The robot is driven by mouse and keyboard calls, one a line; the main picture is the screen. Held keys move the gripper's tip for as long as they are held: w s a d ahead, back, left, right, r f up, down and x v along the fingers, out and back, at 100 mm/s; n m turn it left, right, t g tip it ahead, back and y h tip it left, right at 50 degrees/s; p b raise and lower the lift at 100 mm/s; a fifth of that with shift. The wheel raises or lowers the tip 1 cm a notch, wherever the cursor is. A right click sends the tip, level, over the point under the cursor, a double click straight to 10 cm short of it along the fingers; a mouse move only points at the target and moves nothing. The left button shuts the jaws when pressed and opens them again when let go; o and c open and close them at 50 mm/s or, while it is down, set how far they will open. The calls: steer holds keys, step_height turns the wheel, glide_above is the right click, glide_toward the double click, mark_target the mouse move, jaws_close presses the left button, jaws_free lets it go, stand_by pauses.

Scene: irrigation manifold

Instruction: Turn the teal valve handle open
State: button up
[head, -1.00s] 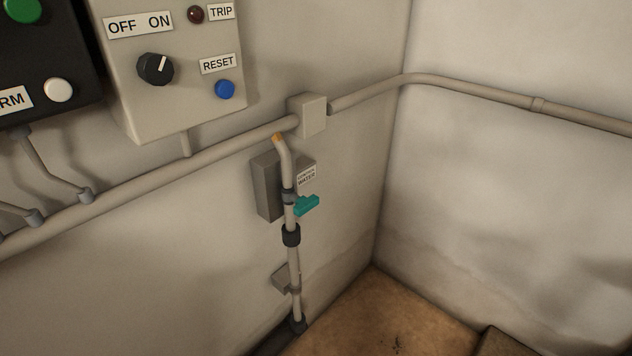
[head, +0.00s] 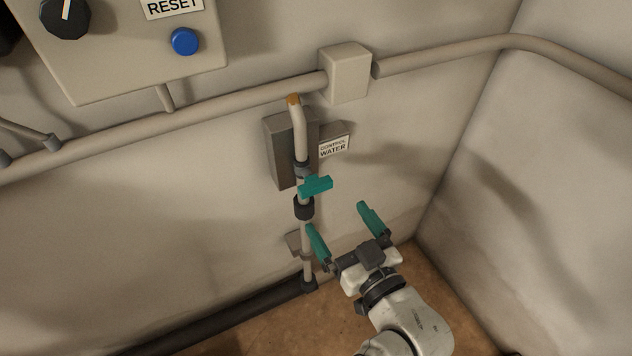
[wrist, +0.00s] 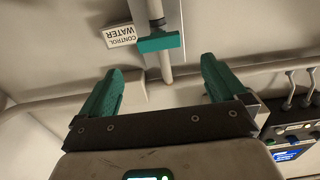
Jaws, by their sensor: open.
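The teal valve handle (head: 316,186) sits on a thin vertical pipe (head: 301,140) beside a label reading CONTROL WATER (head: 334,147). The handle points sideways, across the pipe. In the wrist view the teal handle (wrist: 159,43) shows ahead, between and beyond the fingers. My gripper (head: 343,216) has teal fingers and is open and empty. In the head view it is below and to the right of the handle, apart from it. In the wrist view the open gripper (wrist: 160,82) spans wider than the handle. Nothing hides the handle.
A grey control box (head: 130,40) with a blue RESET button (head: 185,41) hangs at upper left. A horizontal conduit (head: 220,113) with a square junction box (head: 345,74) runs above the valve. A side wall (head: 560,150) stands at right. Space before the handle looks clear.

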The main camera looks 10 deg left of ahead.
mark_target(318, 189)
steer(key=p+x, duration=0.2)
steer(key=x, duration=0.8)
steer(key=shift+w+a, duration=0.15)
steer(key=shift+w, duration=0.05)
steer(key=shift+c, duration=0.2)
steer(key=c, duration=0.9)
